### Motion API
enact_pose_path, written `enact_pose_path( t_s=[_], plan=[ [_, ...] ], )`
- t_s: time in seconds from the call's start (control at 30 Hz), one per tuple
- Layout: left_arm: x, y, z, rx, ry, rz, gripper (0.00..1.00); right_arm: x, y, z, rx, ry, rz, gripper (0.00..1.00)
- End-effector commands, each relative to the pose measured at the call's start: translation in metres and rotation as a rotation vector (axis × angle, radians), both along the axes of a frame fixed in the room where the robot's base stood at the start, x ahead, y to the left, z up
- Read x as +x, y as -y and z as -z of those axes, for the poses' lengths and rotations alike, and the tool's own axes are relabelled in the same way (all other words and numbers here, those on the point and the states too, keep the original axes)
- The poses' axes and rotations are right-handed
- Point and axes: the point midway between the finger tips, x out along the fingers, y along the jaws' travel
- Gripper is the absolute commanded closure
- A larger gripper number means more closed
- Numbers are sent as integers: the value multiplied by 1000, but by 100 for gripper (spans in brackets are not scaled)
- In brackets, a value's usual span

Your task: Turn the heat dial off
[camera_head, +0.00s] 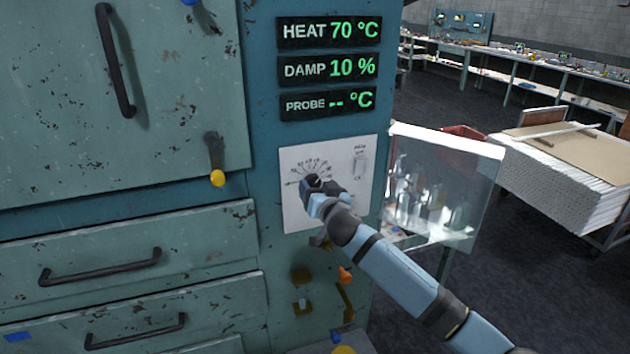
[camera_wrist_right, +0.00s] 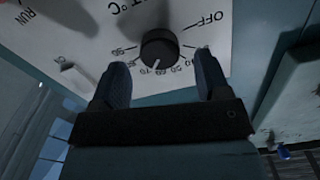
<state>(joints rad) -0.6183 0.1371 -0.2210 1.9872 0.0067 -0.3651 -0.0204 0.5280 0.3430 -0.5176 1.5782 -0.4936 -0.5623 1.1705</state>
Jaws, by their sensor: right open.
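The heat dial (camera_wrist_right: 160,48) is a round black knob on a white panel (camera_head: 295,215). In the right wrist view its white mark points down, near the 60 and 70 on the printed scale, and the OFF label (camera_wrist_right: 205,20) is at the upper right. My right gripper (camera_wrist_right: 162,60) is open, with one finger on each side of the dial and gaps between; I cannot tell how deep the fingers reach. In the head view my right gripper (camera_head: 320,188) covers most of the dial. The heat display (camera_head: 329,32) reads 70 °C. My left gripper is out of view.
The damp display (camera_head: 329,68) reads 10 % and the probe display (camera_head: 328,103) shows dashes. A switch (camera_head: 358,165) is at the panel's right. A glassy pane (camera_head: 445,185) stands out right of the cabinet. Drawers with handles (camera_head: 100,268) are at left.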

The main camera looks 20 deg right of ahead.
Motion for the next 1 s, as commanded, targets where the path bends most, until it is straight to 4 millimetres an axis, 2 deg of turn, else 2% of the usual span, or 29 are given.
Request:
enact_pose_path(
  t_s=[0.03,0.2,0.53,0.57,0.7,0.77,1.0],
  plan=[
    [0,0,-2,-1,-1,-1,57,8,-1,-2,-2,1,-1,31],
    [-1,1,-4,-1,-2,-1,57,22,-1,-1,0,0,-1,31],
    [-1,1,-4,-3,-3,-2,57,26,-2,1,0,0,-1,31],
    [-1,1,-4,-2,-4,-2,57,25,-2,1,0,0,-1,35],
    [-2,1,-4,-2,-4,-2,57,25,-1,1,0,0,-1,67],
    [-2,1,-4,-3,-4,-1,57,25,-1,1,0,0,-1,80],
    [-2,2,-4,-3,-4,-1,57,25,-1,1,-13,1,-1,80]
  ],
)
